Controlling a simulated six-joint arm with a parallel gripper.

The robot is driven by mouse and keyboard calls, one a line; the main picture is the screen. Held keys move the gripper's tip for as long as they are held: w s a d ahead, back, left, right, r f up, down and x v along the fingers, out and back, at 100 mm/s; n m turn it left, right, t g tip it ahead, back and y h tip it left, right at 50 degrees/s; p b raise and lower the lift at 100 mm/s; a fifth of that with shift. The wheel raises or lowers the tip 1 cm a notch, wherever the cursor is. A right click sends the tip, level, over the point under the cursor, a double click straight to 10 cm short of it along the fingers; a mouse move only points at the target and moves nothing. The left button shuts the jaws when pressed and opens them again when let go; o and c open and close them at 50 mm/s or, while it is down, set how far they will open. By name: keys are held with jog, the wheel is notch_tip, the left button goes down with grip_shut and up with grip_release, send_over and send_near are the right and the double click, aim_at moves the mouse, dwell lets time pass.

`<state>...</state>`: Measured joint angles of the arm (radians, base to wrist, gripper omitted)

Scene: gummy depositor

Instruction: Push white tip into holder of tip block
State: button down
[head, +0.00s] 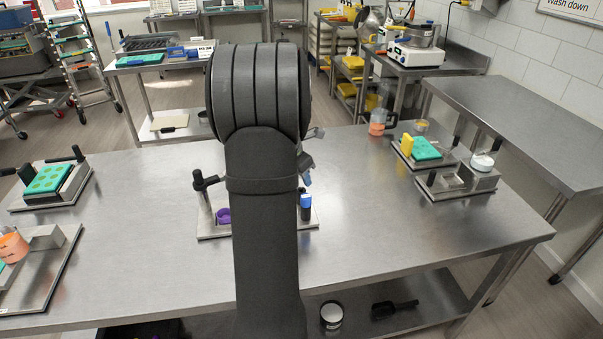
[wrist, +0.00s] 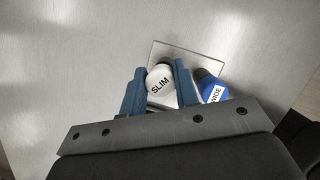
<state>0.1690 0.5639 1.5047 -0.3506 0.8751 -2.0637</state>
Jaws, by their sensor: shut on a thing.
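In the wrist view, the blue fingers of my gripper (wrist: 160,82) are shut on the white tip (wrist: 159,76), whose round top reads SLIM. The tip is over or at the metal tip block (wrist: 190,50); its lower end and the holder are hidden, so I cannot tell how deep it sits. A blue tip (wrist: 214,92), its label partly covered, stands just right of the right finger. In the head view, the tip block (head: 210,231) shows on both sides of my arm, with the blue tip (head: 305,202) at its right. My arm hides the white tip there.
A black-handled post (head: 205,187) and a purple ring (head: 223,215) are at the block's left. Teal-mould stations stand at far left (head: 50,178) and back right (head: 424,148). An orange-filled container (head: 377,122) is at the back. The steel table (head: 400,230) is clear around the block.

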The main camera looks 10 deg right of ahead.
jog(key=shift+f, duration=0.95)
jog(key=c, duration=1)
grip_release()
jog(key=shift+c, duration=0.2)
jog(key=v, duration=1.7)
jog(key=shift+r, duration=0.25)
jog(key=shift+a, duration=0.15)
